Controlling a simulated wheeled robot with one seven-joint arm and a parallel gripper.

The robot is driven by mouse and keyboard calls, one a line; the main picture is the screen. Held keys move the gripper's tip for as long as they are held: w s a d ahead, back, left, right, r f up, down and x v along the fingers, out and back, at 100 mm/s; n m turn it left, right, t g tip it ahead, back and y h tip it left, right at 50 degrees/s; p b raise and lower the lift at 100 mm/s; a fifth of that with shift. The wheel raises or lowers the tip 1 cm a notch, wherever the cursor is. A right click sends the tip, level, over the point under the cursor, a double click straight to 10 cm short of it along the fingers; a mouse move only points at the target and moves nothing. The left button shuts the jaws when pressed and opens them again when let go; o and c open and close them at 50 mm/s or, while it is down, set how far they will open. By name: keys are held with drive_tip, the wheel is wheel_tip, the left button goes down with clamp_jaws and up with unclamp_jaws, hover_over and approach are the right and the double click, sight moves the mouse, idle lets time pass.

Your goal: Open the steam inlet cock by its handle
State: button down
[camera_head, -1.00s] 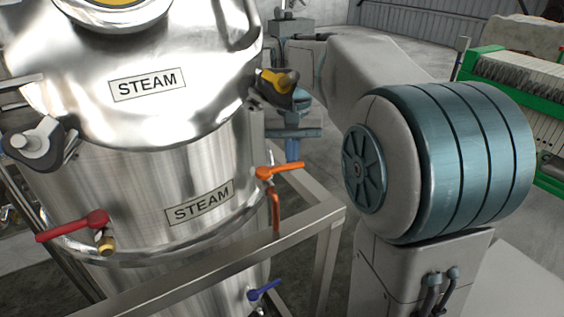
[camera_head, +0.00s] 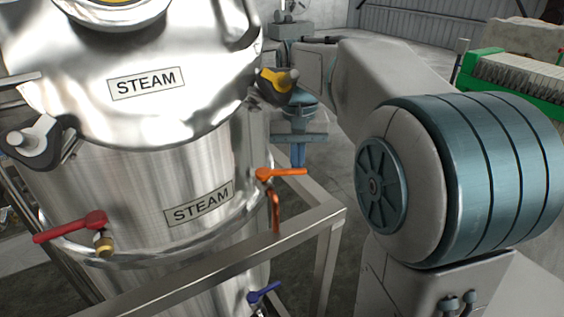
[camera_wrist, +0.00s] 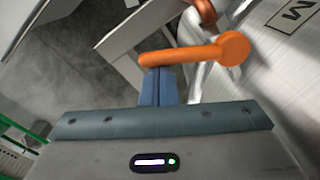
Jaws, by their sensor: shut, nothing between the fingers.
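The cock with the orange lever handle (camera_head: 284,172) sits on the right side of the steel tank, beside the lower STEAM label (camera_head: 199,204). Its handle points right, nearly level in the head view. In the wrist view the handle (camera_wrist: 185,54) crosses in front of my fingertips, its round hub to the right. My gripper (camera_head: 298,163) is shut and empty, pointing down behind the handle's free half in the head view. The closed blue fingers also show in the wrist view (camera_wrist: 160,75). They look close against the handle's side; I cannot tell for certain whether they touch.
A steel frame rail (camera_head: 250,254) runs in front of and below the handle. A red-handled cock (camera_head: 72,226) is at the tank's left and a blue-handled one (camera_head: 264,291) lower down. A yellow and black clamp (camera_head: 276,84) juts out near my wrist.

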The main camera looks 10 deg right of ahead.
drive_tip(key=shift+w+a, duration=0.15)
drive_tip(key=shift+w, duration=0.15)
wheel_tip(320, 180, up, 7)
drive_tip(key=p, duration=0.6)
drive_tip(key=shift+p, duration=0.4)
idle(0.5)
